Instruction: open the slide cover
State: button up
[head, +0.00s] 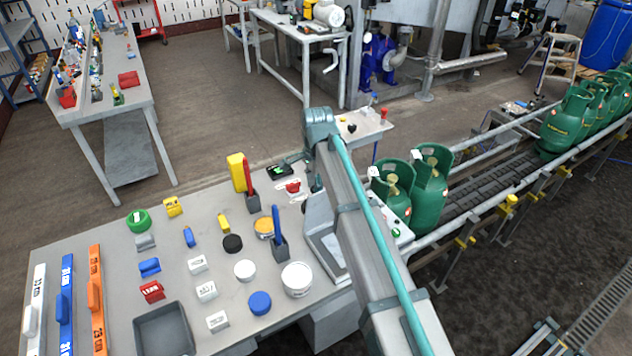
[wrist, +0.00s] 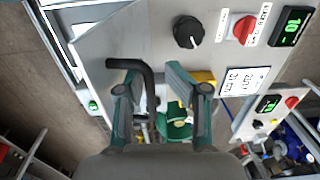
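In the wrist view a grey panel fills the upper middle, with a black bent handle (wrist: 131,65) on it. I cannot tell for certain which part is the slide cover; the handle may belong to it. My gripper (wrist: 156,84) is open in front of the panel. Its left finger overlaps the handle, and the handle's lower leg shows between the two fingers. I cannot tell whether they touch. A yellow part (wrist: 204,77) shows behind the right finger. In the head view my arm hides the gripper and most of this spot.
A black knob (wrist: 188,32), a red switch (wrist: 243,29) and a green-digit display (wrist: 291,25) sit right of the handle. Green gas cylinders (head: 432,186) stand on the conveyor (head: 487,188) right of my arm. A grey table (head: 85,243) with many small objects stands left.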

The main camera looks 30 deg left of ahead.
notch_tip(320, 180, up, 12)
jog(key=shift+s+d, duration=0.2)
jog(key=shift+d, duration=0.15)
dwell(0.4)
